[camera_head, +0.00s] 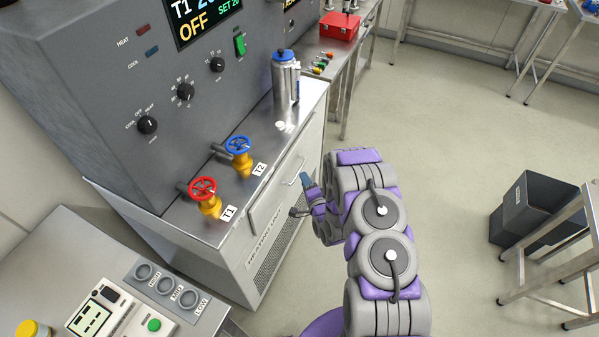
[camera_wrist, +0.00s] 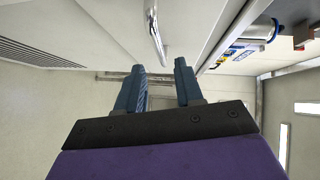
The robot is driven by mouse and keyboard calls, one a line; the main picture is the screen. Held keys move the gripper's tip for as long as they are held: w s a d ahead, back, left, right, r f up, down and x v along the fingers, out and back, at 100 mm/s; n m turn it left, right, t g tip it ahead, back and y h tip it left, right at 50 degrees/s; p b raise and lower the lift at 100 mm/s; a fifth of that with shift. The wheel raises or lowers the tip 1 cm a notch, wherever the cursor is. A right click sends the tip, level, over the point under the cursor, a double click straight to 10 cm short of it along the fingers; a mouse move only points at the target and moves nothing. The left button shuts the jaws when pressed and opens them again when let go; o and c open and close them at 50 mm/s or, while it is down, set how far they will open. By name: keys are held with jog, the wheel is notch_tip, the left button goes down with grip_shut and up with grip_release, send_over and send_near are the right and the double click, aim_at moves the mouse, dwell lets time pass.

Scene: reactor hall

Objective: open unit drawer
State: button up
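The unit (camera_head: 262,262) is a white cabinet with a metal top under a grey control panel. Its drawer front (camera_head: 268,212) faces my arm, and no gap shows around it. A curved silver handle shows on the pale front in the wrist view (camera_wrist: 153,30); its end reaches down near the space between my fingertips. My gripper (camera_head: 304,196) is beside the drawer front. In the wrist view my gripper (camera_wrist: 160,68) has its two blue fingers apart with nothing held. Whether the fingers touch the handle I cannot tell.
Red (camera_head: 202,188) and blue (camera_head: 238,146) valve wheels and a steel bottle (camera_head: 285,80) stand on the cabinet top. A console (camera_head: 110,290) is at lower left. A black bin (camera_head: 535,205) and a metal stand are at right. The floor between is clear.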

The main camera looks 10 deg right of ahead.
aim_at(300, 170)
jog(key=w, duration=0.4)
jog(key=w+a+f+b, duration=0.1)
jog(key=w, duration=0.1)
jog(key=shift+w, duration=0.3)
grip_shut()
jog(key=shift+s, duration=0.1)
